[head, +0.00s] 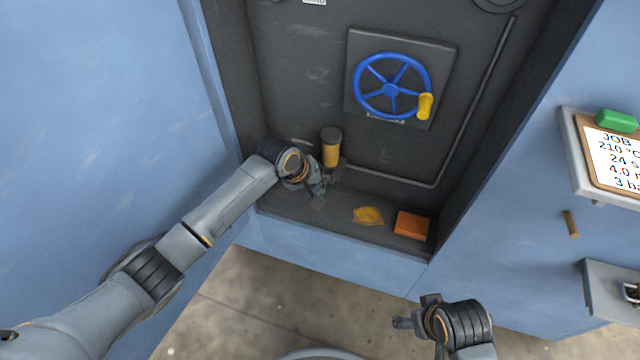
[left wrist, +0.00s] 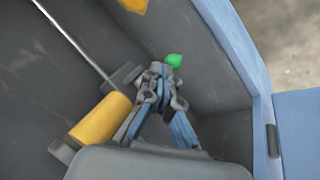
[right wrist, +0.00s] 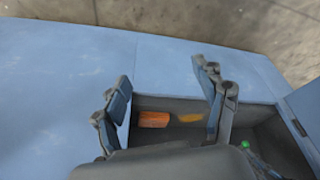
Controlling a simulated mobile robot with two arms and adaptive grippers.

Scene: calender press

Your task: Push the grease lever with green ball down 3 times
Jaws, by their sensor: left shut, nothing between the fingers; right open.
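The lever's green ball (left wrist: 174,60) shows in the left wrist view, just beyond my left gripper's tips. It also shows as a small green spot in the right wrist view (right wrist: 245,144). In the head view it is hidden, and the lever's rod is not clear in any view. The grease unit's amber cylinder (head: 331,149) with a dark cap stands in the recess beside my left gripper (head: 318,196). That gripper is shut and empty, low in the recess; I cannot tell whether it touches the ball. My right gripper (right wrist: 162,82) is open and empty, outside the recess.
A blue handwheel (head: 390,90) with a yellow knob is on the recess's back wall. A yellow cloth (head: 368,215) and an orange block (head: 411,224) lie on the ledge. A clipboard (head: 612,150) and a small shelf (head: 610,290) are at the right.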

